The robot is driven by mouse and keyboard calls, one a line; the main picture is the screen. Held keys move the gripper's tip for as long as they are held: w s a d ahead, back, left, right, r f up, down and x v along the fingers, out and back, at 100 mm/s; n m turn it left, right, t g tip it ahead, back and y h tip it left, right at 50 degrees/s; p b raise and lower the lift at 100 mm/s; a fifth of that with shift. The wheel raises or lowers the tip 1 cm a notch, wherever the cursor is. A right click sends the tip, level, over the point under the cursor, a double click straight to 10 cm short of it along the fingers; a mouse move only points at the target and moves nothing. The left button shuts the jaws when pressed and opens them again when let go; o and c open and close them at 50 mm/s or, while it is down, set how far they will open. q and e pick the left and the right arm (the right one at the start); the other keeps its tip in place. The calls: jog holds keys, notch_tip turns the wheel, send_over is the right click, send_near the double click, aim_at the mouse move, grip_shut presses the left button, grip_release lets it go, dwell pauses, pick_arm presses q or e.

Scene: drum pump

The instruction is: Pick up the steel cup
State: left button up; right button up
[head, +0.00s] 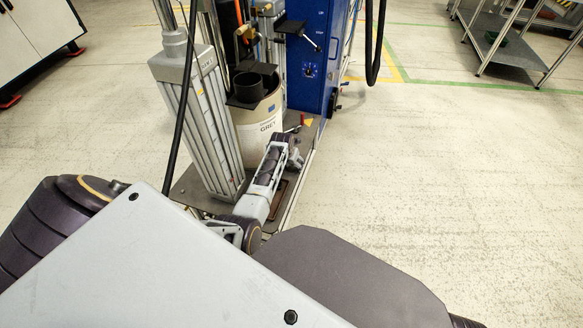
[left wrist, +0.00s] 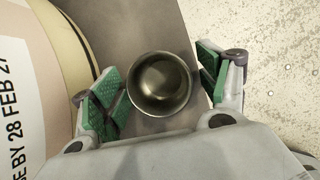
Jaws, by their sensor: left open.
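The steel cup (left wrist: 160,84) shows in the left wrist view, seen from above with its round mouth facing the camera. It appears empty. It stands on or over a grey plate (left wrist: 150,25). My left gripper (left wrist: 160,88) is open, with one green-padded finger on each side of the cup. The left finger is very near the cup's wall; I cannot tell if it touches. In the head view my left gripper (head: 292,148) reaches down beside the drum, and I cannot make out the cup there. My right gripper is not in view.
A grey column (head: 200,110) and a blue cabinet (head: 313,60) stand near. The floor to the right is clear.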

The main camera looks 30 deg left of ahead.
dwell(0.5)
pick_arm(q)
jog(key=c, duration=1.1)
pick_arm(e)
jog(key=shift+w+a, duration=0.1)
pick_arm(q)
jog(key=shift+r, duration=0.1)
jog(key=shift+r+p, duration=0.3)
jog(key=shift+r, duration=0.1)
jog(key=shift+r+p, duration=0.3)
jog(key=shift+r, duration=0.3)
jog(key=shift+r+p, duration=0.35)
jog(key=shift+r, duration=0.55)
jog(key=shift+r+p, duration=1.2)
jog(key=shift+r, duration=1.8)
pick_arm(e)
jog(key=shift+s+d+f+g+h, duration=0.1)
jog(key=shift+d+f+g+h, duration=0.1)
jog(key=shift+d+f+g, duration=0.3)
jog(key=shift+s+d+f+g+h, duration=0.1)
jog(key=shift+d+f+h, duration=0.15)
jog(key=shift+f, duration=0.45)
